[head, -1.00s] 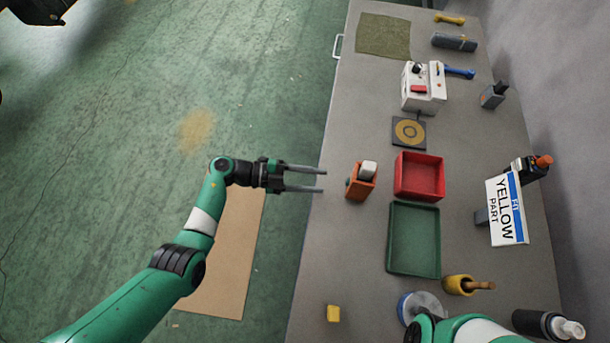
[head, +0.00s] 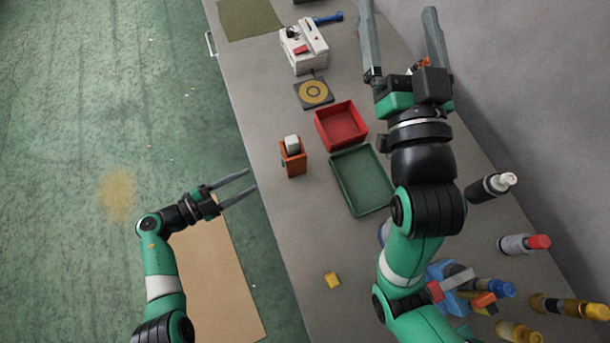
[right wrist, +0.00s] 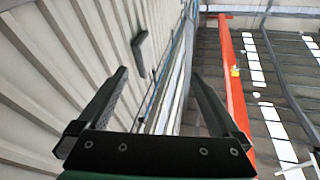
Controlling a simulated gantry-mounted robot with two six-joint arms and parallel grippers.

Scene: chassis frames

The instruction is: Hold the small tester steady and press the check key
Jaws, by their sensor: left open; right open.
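A small orange device with a white top (head: 293,160) stands on the bench near its left edge; it may be the tester, but I cannot make out a key on it. A white box with a red key and a dark knob (head: 304,50) stands farther back. My left gripper (head: 250,180) is open and empty, at the bench's left edge, left of and nearer than the orange device. My right gripper (head: 398,8) is open and empty, raised over the right side of the bench. Its open fingers also show in the right wrist view (right wrist: 160,74), against wall and ceiling.
A red tray (head: 341,144) and a green tray (head: 361,201) lie right of the orange device. Several bottles and tools crowd the front right. My right arm hides part of the bench.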

